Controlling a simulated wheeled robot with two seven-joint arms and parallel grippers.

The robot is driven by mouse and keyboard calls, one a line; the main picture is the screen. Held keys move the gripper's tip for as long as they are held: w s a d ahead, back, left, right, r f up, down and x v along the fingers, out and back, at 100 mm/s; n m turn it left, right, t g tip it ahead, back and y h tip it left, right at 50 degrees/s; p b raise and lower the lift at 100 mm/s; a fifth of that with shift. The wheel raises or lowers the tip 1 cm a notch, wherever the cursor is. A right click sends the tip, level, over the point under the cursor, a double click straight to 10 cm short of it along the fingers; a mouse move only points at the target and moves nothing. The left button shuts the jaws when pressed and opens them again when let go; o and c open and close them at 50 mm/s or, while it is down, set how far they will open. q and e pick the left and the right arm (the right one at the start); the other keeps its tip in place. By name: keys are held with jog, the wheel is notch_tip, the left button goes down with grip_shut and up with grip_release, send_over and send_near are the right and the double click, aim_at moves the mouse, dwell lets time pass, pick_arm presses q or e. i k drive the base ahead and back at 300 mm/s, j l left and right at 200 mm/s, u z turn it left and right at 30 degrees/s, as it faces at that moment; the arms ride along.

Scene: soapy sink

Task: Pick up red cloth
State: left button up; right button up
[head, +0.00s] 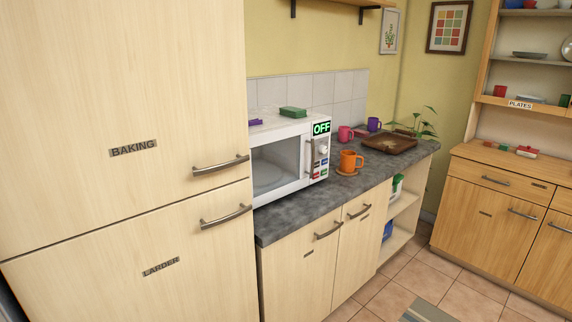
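No thing in the head view can be made out for certain as a red cloth. Small red items (503,147) lie on top of the wooden dresser at the right, too small to tell what they are. A dark red patch (361,133) shows on the counter behind the brown tray (390,143), and its kind is unclear. Neither of my grippers is in view.
A grey counter (300,216) bears a white microwave (290,158), an orange mug (349,161) and pink and purple mugs. A green block (293,112) lies on the microwave. Tall cupboards (120,100) fill the left.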

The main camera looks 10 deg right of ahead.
aim_at(360, 133)
jog(key=i+l+u, duration=0.3)
jog(key=i+l, duration=0.15)
jog(key=l, duration=0.75)
jog(key=i+l+u, duration=0.25)
jog(key=l, duration=1.05)
jog(key=i+l+u, duration=0.3)
jog(key=l, duration=1.05)
jog(key=l+u, duration=0.3)
jog(key=l, duration=1.05)
